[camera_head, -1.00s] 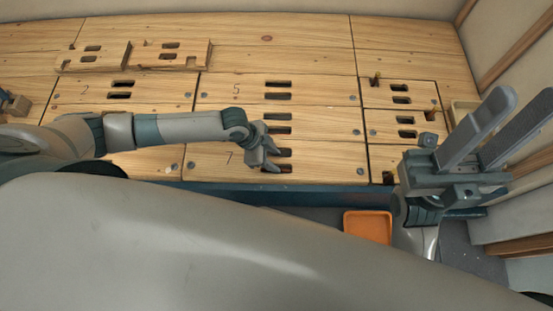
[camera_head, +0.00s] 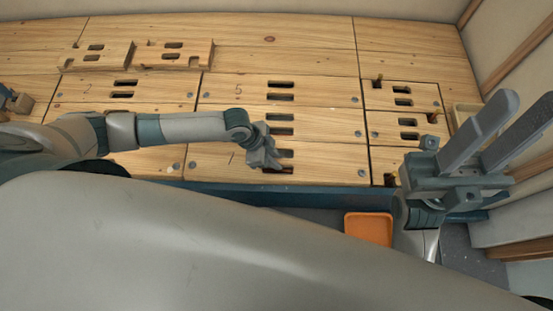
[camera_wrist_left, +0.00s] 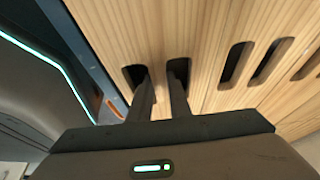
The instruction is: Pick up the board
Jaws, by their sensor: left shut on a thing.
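The board is a long pale wooden plank (camera_head: 320,163) with two slots, in the front row of the deck in the head view. A dark numeral is partly legible on it. It also fills much of the left wrist view (camera_wrist_left: 205,25). My left gripper (camera_head: 270,165) is at its slots. In the left wrist view its two fingers (camera_wrist_left: 158,80) reach into the two slots, shut on the strip of wood between them. The fingertips are hidden below the surface. The board appears level with its neighbours. My right gripper (camera_head: 528,108) is open and empty at the right.
Other slotted boards, such as the one marked 5 (camera_head: 310,92), lie flat behind. Two loose notched boards (camera_head: 95,55) (camera_head: 172,53) rest at the back left. An orange tray (camera_head: 368,228) sits below the deck's front edge, and a wall stands at the right.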

